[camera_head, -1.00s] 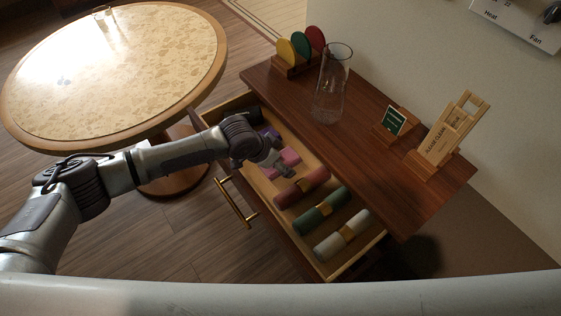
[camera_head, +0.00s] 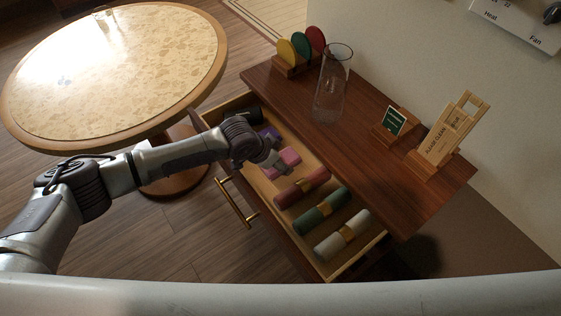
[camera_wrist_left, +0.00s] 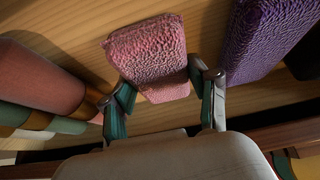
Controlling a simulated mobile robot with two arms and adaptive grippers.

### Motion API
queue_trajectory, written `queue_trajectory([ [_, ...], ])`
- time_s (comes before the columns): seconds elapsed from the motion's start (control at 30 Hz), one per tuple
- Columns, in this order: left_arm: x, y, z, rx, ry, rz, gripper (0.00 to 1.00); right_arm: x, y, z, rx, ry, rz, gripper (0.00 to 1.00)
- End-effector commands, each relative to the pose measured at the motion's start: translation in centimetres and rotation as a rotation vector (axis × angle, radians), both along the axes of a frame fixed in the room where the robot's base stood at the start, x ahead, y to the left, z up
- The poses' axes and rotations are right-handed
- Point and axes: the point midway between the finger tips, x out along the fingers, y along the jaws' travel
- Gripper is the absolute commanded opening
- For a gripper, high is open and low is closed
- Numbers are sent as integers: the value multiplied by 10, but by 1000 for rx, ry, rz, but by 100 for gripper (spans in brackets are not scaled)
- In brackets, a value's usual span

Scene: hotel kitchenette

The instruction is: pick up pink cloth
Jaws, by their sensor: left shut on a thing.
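The pink cloth (camera_head: 288,157) is a small textured bundle in the open drawer area, between the purple cloth and the dark red roll. In the left wrist view the pink cloth (camera_wrist_left: 150,50) sits between the two fingers of my left gripper (camera_wrist_left: 165,88). My left gripper (camera_head: 276,165) is shut on it, one finger on each side. The gripper partly covers the cloth in the head view. Whether the cloth is clear of the drawer floor I cannot tell. My right gripper is not in view.
The open drawer (camera_head: 262,190) also holds a purple cloth (camera_head: 268,133) and dark red (camera_head: 302,187), green (camera_head: 320,211) and white (camera_head: 342,236) rolls. A glass vase (camera_head: 331,85) and a sign holder (camera_head: 393,122) stand on the cabinet top. A round table (camera_head: 110,70) is at left.

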Motion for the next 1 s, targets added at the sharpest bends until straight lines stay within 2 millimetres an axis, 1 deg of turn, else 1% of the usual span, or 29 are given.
queue_trajectory([
  [0.23, 1, 0, 2, 0, -2, 0, 25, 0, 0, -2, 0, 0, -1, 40],
  [0.37, 1, 0, 15, -2, -3, 0, 25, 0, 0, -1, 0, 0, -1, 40],
  [0.47, 1, 0, 32, -2, -4, 0, 25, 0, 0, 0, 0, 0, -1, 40],
  [0.8, 1, 0, 103, -1, -4, 0, 25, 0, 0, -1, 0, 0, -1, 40],
  [1.0, 1, 0, 140, -2, -4, -1, 25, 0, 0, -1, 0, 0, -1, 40],
])
